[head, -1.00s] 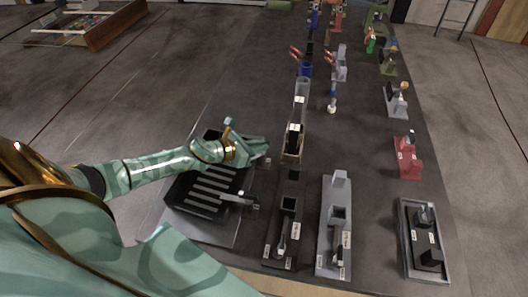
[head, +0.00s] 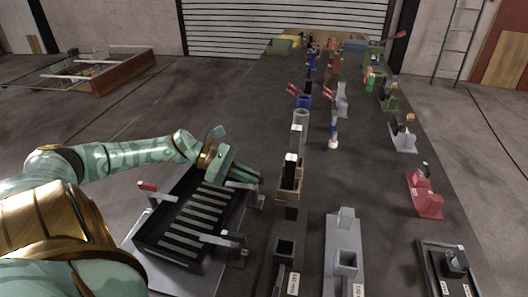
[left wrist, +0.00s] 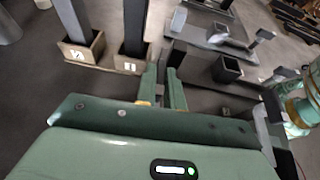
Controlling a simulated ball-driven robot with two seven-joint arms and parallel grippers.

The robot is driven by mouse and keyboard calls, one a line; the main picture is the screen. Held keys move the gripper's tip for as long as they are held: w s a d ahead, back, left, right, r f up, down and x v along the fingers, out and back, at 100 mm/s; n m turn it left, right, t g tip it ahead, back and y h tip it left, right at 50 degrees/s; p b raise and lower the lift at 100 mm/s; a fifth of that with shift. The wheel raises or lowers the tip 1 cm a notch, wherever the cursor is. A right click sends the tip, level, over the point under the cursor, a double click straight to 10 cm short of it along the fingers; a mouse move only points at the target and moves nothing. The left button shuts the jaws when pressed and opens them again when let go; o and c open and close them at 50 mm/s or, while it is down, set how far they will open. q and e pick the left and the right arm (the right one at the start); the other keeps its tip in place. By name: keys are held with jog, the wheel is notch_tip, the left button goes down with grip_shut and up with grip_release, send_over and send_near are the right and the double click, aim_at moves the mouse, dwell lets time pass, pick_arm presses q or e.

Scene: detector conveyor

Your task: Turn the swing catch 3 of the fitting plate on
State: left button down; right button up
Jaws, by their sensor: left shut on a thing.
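The fitting plate (head: 150,238) stands at the left of the head view, a dark framed panel with pale slats on a grey base. A red-tipped catch (head: 147,186) sits at its far left corner, and a grey lever catch (head: 219,240) at its near right side. My left gripper (head: 246,176) is at the plate's far right corner. Its two fingers are close together, also in the left wrist view (left wrist: 164,92). It is shut on what seems to be a swing catch, mostly hidden by the fingers; I cannot read its number. My right gripper is not in view.
Right of the plate stand a wooden holder with a dark post (head: 290,180), a grey socket fixture (head: 345,258) and a red fixture (head: 427,199). Two labelled wooden boxes (left wrist: 82,50) show close to the fingers in the left wrist view.

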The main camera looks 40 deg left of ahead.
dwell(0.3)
pick_arm(q)
jog(key=c, duration=1.5)
grip_release()
jog(key=shift+w, duration=0.1)
jog(key=p+v, duration=0.4)
jog(key=v, duration=1.2)
jog(key=shift+a, duration=0.25)
jog(key=shift+a, duration=0.1)
